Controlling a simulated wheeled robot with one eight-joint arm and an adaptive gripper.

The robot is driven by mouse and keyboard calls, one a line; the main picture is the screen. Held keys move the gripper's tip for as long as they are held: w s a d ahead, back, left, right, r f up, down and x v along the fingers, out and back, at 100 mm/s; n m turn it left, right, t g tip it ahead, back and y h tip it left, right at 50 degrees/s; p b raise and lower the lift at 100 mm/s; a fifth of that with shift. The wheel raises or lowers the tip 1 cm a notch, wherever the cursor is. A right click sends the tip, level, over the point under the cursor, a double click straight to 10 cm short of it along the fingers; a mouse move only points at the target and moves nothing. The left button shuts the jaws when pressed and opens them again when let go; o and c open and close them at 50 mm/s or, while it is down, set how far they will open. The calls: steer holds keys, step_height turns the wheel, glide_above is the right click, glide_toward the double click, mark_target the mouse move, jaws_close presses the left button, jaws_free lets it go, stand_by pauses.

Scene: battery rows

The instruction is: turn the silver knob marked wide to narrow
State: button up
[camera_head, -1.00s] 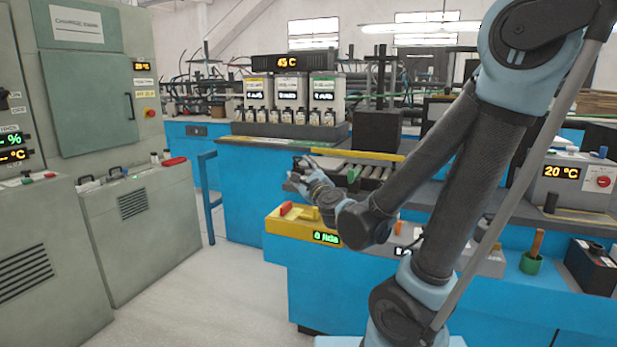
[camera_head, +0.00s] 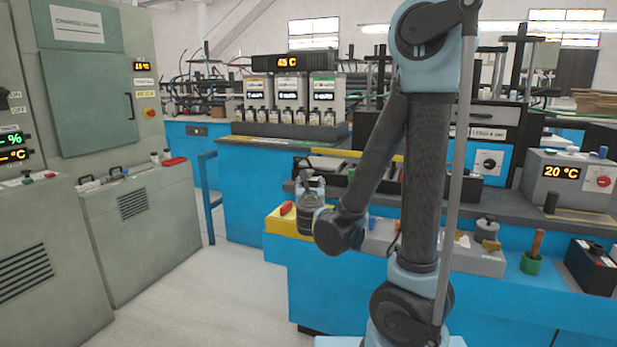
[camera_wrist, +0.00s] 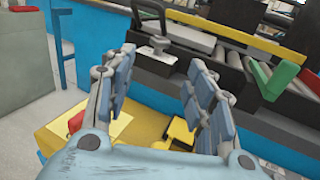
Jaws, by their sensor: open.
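A silver knob (camera_wrist: 157,46) shows in the wrist view on the dark conveyor unit, below a black handle. It lies ahead of my fingers and apart from them. I cannot read any wide-to-narrow marking, so I cannot tell if it is the one named. Another silver knob (camera_head: 487,229) stands on the grey box on the blue bench in the head view, right of my arm. My gripper (camera_wrist: 163,80) is open and empty, its two blue pads spread wide above the yellow box. In the head view my gripper (camera_head: 309,183) is small, at the conveyor's front left.
The yellow box (camera_head: 281,222) carries a red lever (camera_head: 287,208). A grey box with a 20 °C display (camera_head: 560,172) stands at the right. The floor at left is clear.

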mark_target(310, 173)
steer(key=w, duration=1.2)
steer(key=shift+w+a, duration=0.25)
steer(key=shift+w, duration=0.15)
steer(key=shift+c, duration=0.6)
